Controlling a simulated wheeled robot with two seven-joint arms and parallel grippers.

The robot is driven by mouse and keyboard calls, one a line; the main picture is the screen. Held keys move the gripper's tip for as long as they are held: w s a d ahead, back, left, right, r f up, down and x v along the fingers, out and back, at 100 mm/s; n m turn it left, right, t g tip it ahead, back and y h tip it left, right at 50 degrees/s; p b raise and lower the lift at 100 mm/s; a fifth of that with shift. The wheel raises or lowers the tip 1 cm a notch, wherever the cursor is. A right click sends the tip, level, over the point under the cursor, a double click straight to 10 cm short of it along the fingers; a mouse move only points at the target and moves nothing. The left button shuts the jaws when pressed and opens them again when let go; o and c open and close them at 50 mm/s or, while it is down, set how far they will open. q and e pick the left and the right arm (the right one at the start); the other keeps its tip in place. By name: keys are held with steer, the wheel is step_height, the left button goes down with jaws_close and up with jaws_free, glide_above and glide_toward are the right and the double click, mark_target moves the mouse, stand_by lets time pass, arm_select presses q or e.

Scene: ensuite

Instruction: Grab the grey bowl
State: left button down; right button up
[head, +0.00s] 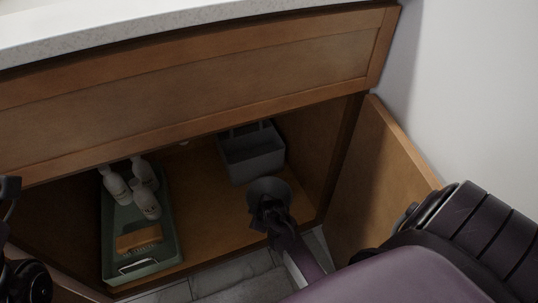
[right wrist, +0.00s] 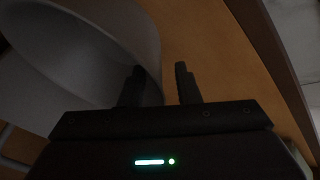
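The grey bowl (head: 270,187) sits on the cabinet floor near the front right, in front of a grey caddy. In the right wrist view the bowl (right wrist: 95,45) is large at the left, its curved wall close to the fingers. My right gripper (head: 268,212) is at the bowl's near side and hides part of it. In the wrist view its fingers (right wrist: 160,88) are apart, the left one overlapping the bowl in the picture and the right one over wood. I cannot tell whether either touches the bowl. Dark parts of my left arm show at the left edge; its fingers are not clear.
The grey caddy (head: 252,152) stands behind the bowl. A green tray (head: 168,215) at the left holds white bottles (head: 145,190) and a wooden brush (head: 138,239). The open door (head: 375,165) is at the right, and the cabinet front (head: 200,90) overhangs above. Wooden floor between tray and bowl is clear.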

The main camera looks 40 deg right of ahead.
jaws_close()
steer(key=shift+r, duration=0.1)
